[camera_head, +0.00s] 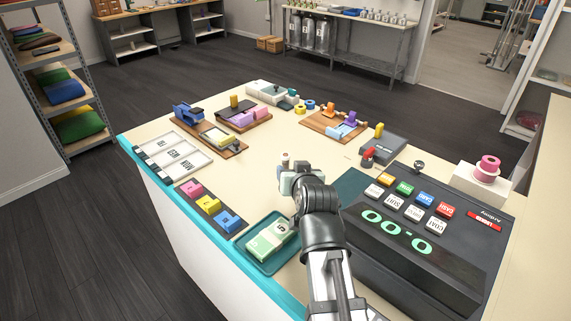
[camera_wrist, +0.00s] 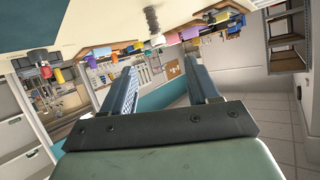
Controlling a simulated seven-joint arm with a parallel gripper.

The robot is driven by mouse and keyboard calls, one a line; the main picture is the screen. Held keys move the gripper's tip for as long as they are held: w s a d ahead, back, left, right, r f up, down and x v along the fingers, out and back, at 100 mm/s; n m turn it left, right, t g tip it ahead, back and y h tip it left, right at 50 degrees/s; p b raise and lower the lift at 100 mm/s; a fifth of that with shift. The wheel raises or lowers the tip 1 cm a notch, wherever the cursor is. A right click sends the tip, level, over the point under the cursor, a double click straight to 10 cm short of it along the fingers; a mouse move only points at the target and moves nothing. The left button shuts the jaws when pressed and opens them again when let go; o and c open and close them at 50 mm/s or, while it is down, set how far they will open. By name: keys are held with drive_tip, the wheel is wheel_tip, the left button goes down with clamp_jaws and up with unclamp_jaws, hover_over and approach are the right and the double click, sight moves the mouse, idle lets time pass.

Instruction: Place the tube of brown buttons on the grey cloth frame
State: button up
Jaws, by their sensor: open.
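My gripper (camera_wrist: 161,68) is open in the wrist view, with nothing between its two fingers. In the head view its pale hand (camera_head: 298,180) is over the middle of the table, and its fingers are mostly hidden. A small upright tube (camera_head: 285,159) with a brownish-pink top shows just beyond the hand; it may be the button tube. The wrist view, turned over, shows a narrow ribbed grey-brown thing (camera_wrist: 152,18) ahead of and apart from the fingertips; I cannot tell whether it is that tube. I cannot single out the grey cloth frame with certainty.
A dark cash register (camera_head: 420,235) fills the right front. A green tray (camera_head: 268,262) with pale packets and a dark tray (camera_head: 211,208) of coloured blocks lie at the front left. White label frames (camera_head: 172,155) lie behind them. Bare tabletop surrounds the tube.

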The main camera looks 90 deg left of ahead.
drive_tip(key=n, duration=0.1)
approach(286, 159)
drive_tip(key=x, duration=0.4)
drive_tip(key=shift+s+a+f, duration=0.2)
drive_tip(key=shift+s+a, duration=0.05)
drive_tip(key=shift+a, duration=0.05)
drive_tip(key=shift+w+x, duration=0.1)
drive_tip(key=shift+x, duration=1.2)
drive_tip(key=shift+w+x, duration=0.15)
drive_tip(key=shift+x, duration=1.2)
drive_tip(key=shift+r, duration=0.1)
drive_tip(key=shift+c, duration=0.4)
clamp_jaws()
